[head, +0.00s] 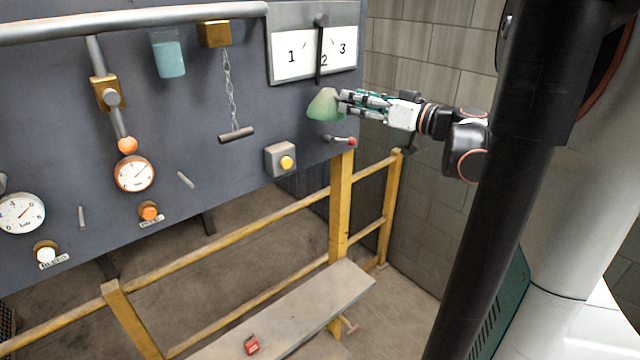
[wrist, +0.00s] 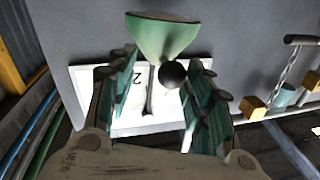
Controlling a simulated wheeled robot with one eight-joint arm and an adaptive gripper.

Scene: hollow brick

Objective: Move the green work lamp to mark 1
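The green work lamp (head: 325,106) has a cone-shaped shade and sits in front of the dark panel, below the white plate marked 1, 2 and 3. In the wrist view the lamp (wrist: 162,37) shows its wide rim at the top and a dark round ball (wrist: 173,74) at its narrow end. Mark 1 (head: 291,57) is on the left of the plate; a dark upright bar (head: 320,55) stands by mark 2. My gripper (head: 345,103) is beside the lamp's right side. In the wrist view its fingers (wrist: 163,75) are spread, with the ball seen between them; contact cannot be told.
A lever with a red knob (head: 351,142) sticks out just below my gripper. A yellow button box (head: 281,159) and a hanging chain with a bar (head: 236,134) are left of the lamp. Yellow railing (head: 341,205) and a bench (head: 290,312) stand below.

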